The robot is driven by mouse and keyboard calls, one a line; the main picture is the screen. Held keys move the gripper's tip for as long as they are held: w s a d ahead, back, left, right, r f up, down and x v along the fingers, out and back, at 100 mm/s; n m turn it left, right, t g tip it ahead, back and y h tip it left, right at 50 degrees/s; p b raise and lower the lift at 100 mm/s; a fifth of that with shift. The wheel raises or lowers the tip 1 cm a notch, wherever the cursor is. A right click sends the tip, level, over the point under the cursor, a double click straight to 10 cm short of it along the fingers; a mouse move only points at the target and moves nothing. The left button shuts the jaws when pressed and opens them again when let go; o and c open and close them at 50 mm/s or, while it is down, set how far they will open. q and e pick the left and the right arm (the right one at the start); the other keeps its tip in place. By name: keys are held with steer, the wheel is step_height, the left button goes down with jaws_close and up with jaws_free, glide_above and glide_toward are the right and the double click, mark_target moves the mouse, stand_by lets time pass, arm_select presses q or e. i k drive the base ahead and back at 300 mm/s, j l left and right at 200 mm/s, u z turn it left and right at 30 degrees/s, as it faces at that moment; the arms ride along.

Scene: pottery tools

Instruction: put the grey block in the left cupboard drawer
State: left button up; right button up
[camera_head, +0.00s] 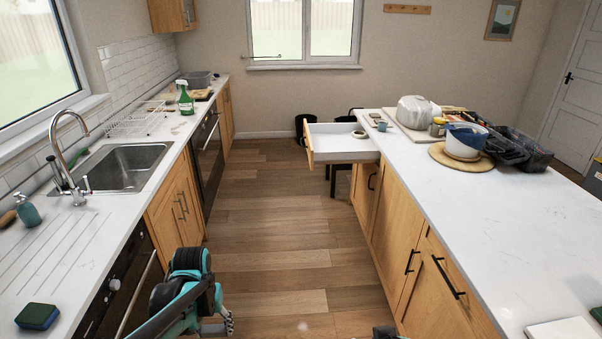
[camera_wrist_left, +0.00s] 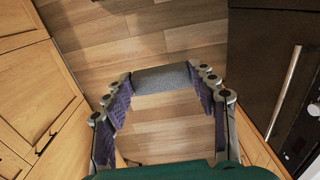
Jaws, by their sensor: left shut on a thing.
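The grey block (camera_wrist_left: 165,77) is a flat speckled piece held between the fingertips of my left gripper (camera_wrist_left: 162,88) in the left wrist view, above the wooden floor. An open drawer (camera_head: 342,149) with a white inside and wooden front sticks out from the far end of the right-hand island, well ahead of the gripper. It looks empty.
The island worktop (camera_head: 500,215) holds a round board, a bowl and a dark tray at the back. The left counter (camera_head: 65,240) has a sink (camera_head: 125,165), a green spray bottle (camera_head: 185,98) and a sponge (camera_head: 38,316). The floor (camera_head: 270,220) between them is clear.

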mark_target(337, 148)
steer(key=i+z, duration=0.1)
steer(key=i, duration=1.95)
steer(key=i+j+z, duration=0.15)
steer(key=i+z, duration=0.3)
steer(key=i+j+z, duration=0.45)
steer(key=i, duration=0.2)
steer(key=i+j+z, duration=0.8)
steer(key=j+z, duration=0.15)
steer(key=j, duration=0.2)
steer(key=i+j+z, duration=0.25)
steer(key=j+z, duration=0.2)
steer(key=j, duration=0.3)
